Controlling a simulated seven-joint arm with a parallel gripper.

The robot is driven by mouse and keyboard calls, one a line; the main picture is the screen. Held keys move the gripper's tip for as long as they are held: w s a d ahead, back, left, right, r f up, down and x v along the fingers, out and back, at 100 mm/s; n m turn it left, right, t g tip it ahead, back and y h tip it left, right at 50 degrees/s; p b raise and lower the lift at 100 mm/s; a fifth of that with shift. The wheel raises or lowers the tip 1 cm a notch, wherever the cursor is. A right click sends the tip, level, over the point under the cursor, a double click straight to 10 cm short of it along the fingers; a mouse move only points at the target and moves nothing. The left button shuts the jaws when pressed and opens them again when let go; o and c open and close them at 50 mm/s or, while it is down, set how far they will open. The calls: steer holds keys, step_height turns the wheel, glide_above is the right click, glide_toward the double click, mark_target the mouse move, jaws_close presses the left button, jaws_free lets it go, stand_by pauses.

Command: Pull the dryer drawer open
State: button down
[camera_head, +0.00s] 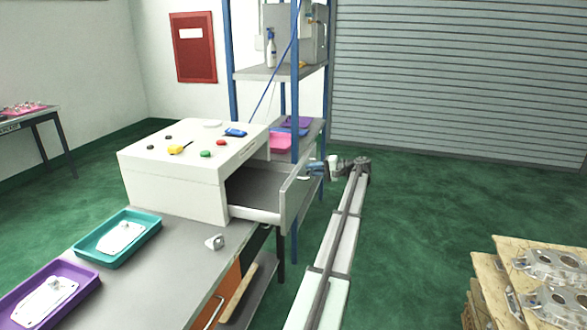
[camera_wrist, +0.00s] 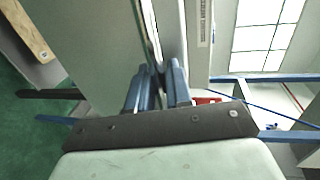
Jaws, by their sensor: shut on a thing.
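The white dryer (camera_head: 175,185) stands on the grey bench. Its drawer (camera_head: 292,198) is pulled out to the right, with the grey inside showing between the dryer body and the front panel. My gripper (camera_head: 312,169) is at the outer face of that front panel, near its far end. In the wrist view my gripper's blue fingers (camera_wrist: 157,72) are shut on the drawer handle (camera_wrist: 151,30), a thin metal bar running up the picture. The fingers hide the gripped part of the handle.
A teal tray (camera_head: 150,222) and a purple tray (camera_head: 88,291) with castings lie on the bench (camera_head: 180,260). A small casting (camera_head: 214,242) lies near the dryer. A blue-post shelf (camera_head: 232,60) stands behind. Pallets with castings (camera_head: 555,265) are at right; green floor is free between.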

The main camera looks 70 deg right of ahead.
steer(key=shift+f+v, duration=0.2)
steer(key=shift+v, duration=0.65)
steer(key=shift+f+v, duration=0.15)
steer(key=shift+v, duration=0.75)
steer(key=shift+f+v, duration=0.2)
steer(key=shift+v, duration=0.65)
steer(key=shift+s, duration=0.1)
steer(key=c, duration=1.2)
jaws_free()
steer(key=shift+c, duration=0.2)
steer(key=v, duration=1.3)
steer(key=shift+s, duration=0.4)
